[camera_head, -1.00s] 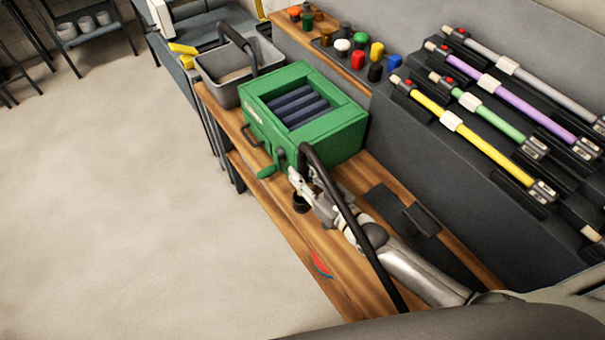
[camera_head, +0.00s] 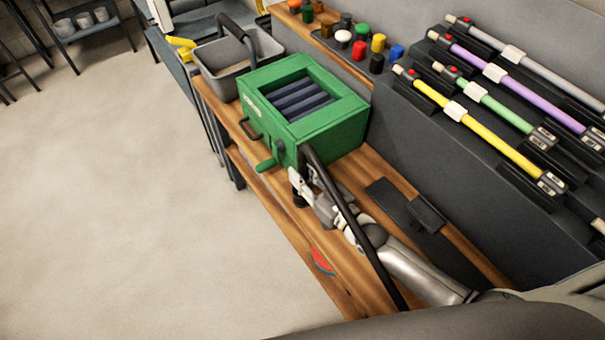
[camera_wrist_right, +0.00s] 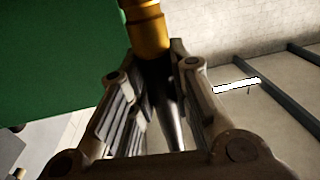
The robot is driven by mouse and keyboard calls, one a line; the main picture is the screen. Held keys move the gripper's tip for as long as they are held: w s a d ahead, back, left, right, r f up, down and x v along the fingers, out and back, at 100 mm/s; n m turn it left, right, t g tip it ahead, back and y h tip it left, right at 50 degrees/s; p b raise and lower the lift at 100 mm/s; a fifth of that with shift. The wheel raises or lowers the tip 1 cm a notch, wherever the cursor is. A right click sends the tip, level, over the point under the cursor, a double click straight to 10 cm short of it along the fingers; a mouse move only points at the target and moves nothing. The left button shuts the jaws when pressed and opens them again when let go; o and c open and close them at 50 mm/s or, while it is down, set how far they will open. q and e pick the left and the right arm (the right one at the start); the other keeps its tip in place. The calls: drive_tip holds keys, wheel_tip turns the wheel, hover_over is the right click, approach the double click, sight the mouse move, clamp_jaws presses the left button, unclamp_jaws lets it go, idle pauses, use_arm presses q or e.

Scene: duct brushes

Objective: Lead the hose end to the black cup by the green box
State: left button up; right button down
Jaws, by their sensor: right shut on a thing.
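The green box (camera_head: 258,126) stands on the wooden bench, its open top showing dark slats. My right gripper (camera_head: 296,182) is beside the box's near side. In the right wrist view my right gripper (camera_wrist_right: 157,105) is shut on the black hose (camera_wrist_right: 166,92), with a brass end (camera_wrist_right: 148,32) beyond the fingers. The hose (camera_head: 352,222) arches over my right arm in the head view. A dark shape, likely the black cup (camera_head: 299,199), shows just under the gripper, partly hidden. I cannot tell whether the hose end touches it. My left gripper is not in view.
A grey bin (camera_head: 222,83) stands behind the box. Coloured caps (camera_head: 359,50) and racked brushes with yellow, green, purple and grey handles (camera_head: 485,132) are at the right. A black plate (camera_head: 392,203) lies on the bench (camera_head: 290,232). The left floor is open.

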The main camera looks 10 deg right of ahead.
drive_tip(key=shift+f+b, duration=0.85)
drive_tip(key=shift+f, duration=0.3)
drive_tip(key=c, duration=1.3)
unclamp_jaws()
drive_tip(key=shift+o, duration=0.2)
drive_tip(key=v, duration=1.2)
